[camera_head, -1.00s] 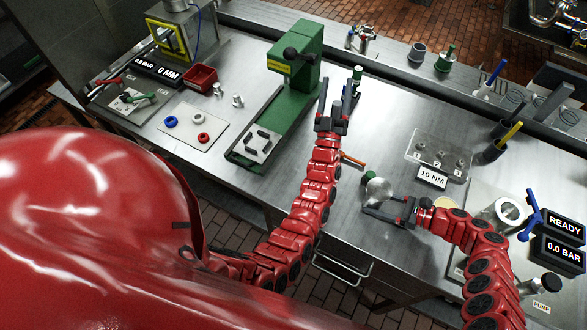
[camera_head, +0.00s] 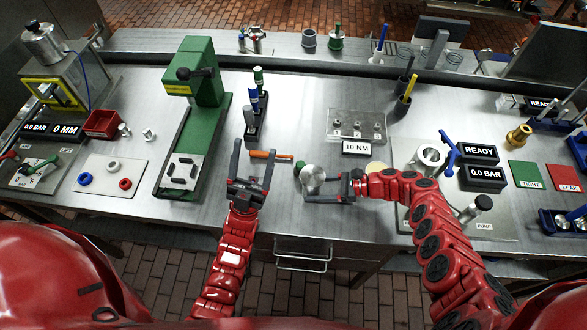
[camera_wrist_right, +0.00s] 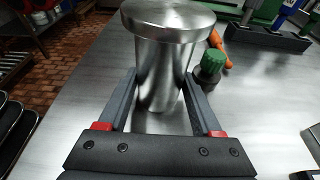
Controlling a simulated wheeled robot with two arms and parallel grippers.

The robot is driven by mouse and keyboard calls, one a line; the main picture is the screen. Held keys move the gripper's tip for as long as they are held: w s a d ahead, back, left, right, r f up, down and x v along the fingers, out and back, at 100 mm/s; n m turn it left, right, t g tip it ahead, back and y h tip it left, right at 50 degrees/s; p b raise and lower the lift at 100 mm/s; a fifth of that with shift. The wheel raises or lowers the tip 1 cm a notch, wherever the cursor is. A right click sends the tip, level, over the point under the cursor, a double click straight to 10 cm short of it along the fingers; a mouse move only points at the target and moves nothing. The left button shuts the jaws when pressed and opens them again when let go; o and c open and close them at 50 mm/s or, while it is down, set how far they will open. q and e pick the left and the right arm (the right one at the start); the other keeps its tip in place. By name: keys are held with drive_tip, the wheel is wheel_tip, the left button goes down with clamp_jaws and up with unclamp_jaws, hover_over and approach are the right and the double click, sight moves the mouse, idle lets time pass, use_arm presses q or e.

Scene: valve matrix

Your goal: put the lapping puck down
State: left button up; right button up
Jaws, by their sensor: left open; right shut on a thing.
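The lapping puck (camera_head: 312,174) appears as a shiny metal cylinder with a wider round top. My right gripper (camera_head: 310,188) is shut on it, low over the front of the bench. In the right wrist view the puck (camera_wrist_right: 165,70) stands upright between the two fingers, wide disc up. Its lower end is partly hidden, so I cannot tell whether it touches the bench. My left gripper (camera_head: 252,152) is open and empty, left of the puck, with its fingers pointing away towards the back.
A green-capped dark item (camera_wrist_right: 209,66) stands close beside the puck. An orange-handled tool (camera_head: 270,155) lies left of it. A rack of coloured handles (camera_head: 256,118), a clear block (camera_head: 357,127) and a 10 NM display (camera_head: 356,147) stand behind.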

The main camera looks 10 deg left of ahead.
use_arm(q)
drive_tip(key=w+d+f+g+y, duration=0.2)
drive_tip(key=w+d, duration=0.1)
drive_tip(key=w, duration=0.7)
drive_tip(key=w+d+f+g+y, duration=0.1)
drive_tip(key=w+d+f+g, duration=0.15)
drive_tip(key=w, duration=0.75)
drive_tip(key=w+d+f+g+y, duration=0.1)
drive_tip(key=w+d+g+y, duration=0.15)
drive_tip(key=w, duration=0.75)
drive_tip(key=w+a+n+g+y, duration=0.3)
drive_tip(key=w+n+y, duration=0.1)
drive_tip(key=w+y, duration=0.15)
drive_tip(key=w+a+n+g+y, duration=0.2)
drive_tip(key=w+a+n+y, duration=0.25)
drive_tip(key=w, duration=0.25)
drive_tip(key=n+g+h, duration=0.1)
drive_tip(key=n+g, duration=0.8)
drive_tip(key=g, duration=0.7)
approach(301, 164)
drive_tip(key=shift+s+a+f+m, duration=0.2)
drive_tip(key=shift+s+f+m, duration=0.1)
drive_tip(key=shift+f+m, duration=0.1)
drive_tip(key=f, duration=0.9)
drive_tip(key=shift+w+f, duration=0.25)
drive_tip(key=shift+f, duration=0.1)
clamp_jaws()
